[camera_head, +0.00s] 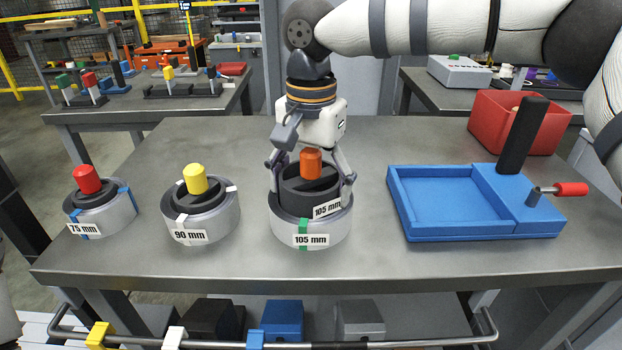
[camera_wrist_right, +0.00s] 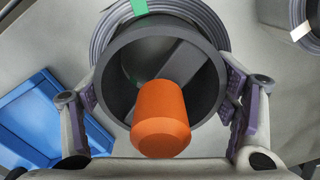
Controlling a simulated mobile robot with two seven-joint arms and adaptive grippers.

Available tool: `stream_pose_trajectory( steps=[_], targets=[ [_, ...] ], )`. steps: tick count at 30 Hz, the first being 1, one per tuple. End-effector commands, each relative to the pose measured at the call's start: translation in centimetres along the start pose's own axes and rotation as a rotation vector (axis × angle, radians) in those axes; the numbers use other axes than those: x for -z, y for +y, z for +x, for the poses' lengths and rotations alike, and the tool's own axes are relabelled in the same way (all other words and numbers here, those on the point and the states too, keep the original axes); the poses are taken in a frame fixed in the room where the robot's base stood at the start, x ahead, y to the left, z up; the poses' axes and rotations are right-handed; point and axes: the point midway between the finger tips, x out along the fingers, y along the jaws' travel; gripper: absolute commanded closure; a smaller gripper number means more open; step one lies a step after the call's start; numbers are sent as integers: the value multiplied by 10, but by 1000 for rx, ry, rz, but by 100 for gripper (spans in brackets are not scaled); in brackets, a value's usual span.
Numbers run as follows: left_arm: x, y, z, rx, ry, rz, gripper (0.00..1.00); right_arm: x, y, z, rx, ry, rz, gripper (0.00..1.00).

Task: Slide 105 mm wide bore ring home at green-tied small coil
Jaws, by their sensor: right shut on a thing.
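The 105 mm bore ring (camera_head: 295,202) is a dark, wide cylinder with a crossbar and an orange knob (camera_head: 311,163). My right gripper (camera_head: 312,180) is shut on it, one finger on each side; the wrist view shows the pads against the ring wall (camera_wrist_right: 217,92). The green-tied coil (camera_head: 325,232), silver-sided and labelled 105 mm, stands on the bench directly below. The ring stands high over the coil's mouth, and its label overlaps the near rim. I cannot tell whether its lower edge is inside the bore. In the wrist view the coil's grey windings (camera_wrist_right: 205,22) show beyond the ring. My left gripper is not in view.
To the left stand a yellow-knobbed 90 mm coil (camera_head: 212,222) and a red-knobbed 75 mm coil (camera_head: 107,218). To the right are a blue tray (camera_head: 400,218) with a dark post (camera_head: 522,135) and red-handled crank (camera_head: 571,189), and a red bin (camera_head: 545,130). The bench behind the coils is clear.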

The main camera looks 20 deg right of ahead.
Motion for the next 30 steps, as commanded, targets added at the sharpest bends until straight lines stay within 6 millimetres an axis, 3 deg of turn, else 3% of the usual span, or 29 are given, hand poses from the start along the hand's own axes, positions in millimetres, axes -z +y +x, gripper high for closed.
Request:
stream_pose_trajectory(
  steps=[3, 4, 6, 7, 19, 30],
  targets=[
    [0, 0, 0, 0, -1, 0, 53, 0, 0, 3, 0, 0, 0, 52],
    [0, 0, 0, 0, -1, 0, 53, 0, 0, 3, 1, 0, 0, 18],
    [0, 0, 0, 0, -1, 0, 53, 0, 0, 3, 1, 0, 1, 2],
    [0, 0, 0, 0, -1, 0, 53, 0, 0, 3, 1, 0, 0, 0],
    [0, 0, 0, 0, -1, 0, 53, 0, -1, -4, 2, 2, 1, 0],
    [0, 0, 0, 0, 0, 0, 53, 0, -1, -95, 3, 3, 1, 0]
  ],
)
